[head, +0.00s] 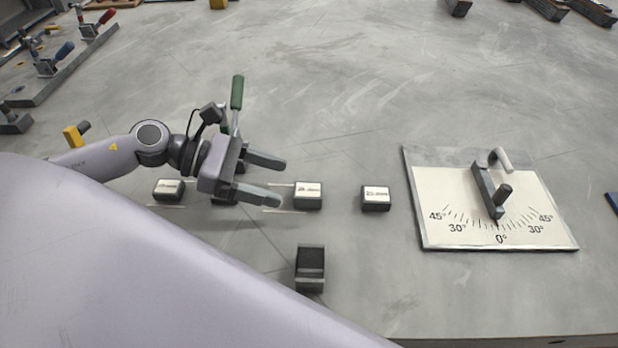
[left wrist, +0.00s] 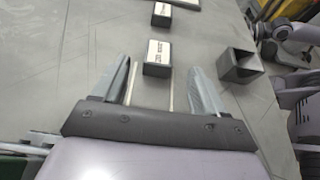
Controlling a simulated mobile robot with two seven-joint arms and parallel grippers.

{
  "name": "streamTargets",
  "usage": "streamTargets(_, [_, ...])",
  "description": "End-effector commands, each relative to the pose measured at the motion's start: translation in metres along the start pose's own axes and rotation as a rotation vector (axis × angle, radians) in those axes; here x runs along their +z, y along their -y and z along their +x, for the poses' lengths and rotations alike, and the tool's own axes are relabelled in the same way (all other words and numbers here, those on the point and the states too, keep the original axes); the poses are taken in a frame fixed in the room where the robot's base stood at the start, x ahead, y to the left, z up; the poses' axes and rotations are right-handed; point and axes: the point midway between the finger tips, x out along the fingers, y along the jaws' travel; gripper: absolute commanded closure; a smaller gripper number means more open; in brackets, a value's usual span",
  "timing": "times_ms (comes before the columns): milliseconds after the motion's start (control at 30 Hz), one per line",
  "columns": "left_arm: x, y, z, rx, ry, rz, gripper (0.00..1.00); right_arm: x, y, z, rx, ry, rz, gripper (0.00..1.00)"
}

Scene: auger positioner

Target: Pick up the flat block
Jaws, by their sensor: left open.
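My left gripper (head: 282,183) is open and empty, its fingers pointing right along a row of small dark blocks with white labels. One labelled block (head: 308,196) lies just beyond the fingertips; it also shows in the left wrist view (left wrist: 158,58), ahead of the gap between the fingers. Another labelled block (head: 375,199) lies farther right, and one (head: 168,190) lies left of the gripper. A further dark block is partly hidden under the gripper. I cannot tell which one is the flat block. My right gripper is not in view.
A dark open box-like holder (head: 310,268) stands near the front; the left wrist view shows it too (left wrist: 240,66). A white angle-scale plate (head: 455,222) with a lever lies right. A green handle (head: 237,92) rises behind the gripper. Clamps (head: 45,66) stand far left. The middle table is clear.

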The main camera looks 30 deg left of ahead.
Motion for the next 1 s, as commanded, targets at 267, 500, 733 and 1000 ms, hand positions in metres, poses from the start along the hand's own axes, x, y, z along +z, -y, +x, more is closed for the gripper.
streamTargets(267, [0.001, -0.001, 0.016, 0.001, 0.003, 0.000, 0.28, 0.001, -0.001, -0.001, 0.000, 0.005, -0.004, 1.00])
streamTargets(500, [0.001, -0.002, 0.029, 0.001, 0.005, -0.001, 0.28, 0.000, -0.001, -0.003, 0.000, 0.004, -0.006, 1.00])
streamTargets(733, [-0.001, -0.004, 0.058, 0.002, 0.005, -0.001, 0.28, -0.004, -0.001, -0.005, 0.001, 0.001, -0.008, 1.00])
streamTargets(1000, [-0.003, -0.004, 0.071, 0.002, 0.000, -0.002, 0.28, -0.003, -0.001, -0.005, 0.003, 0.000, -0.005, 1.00])
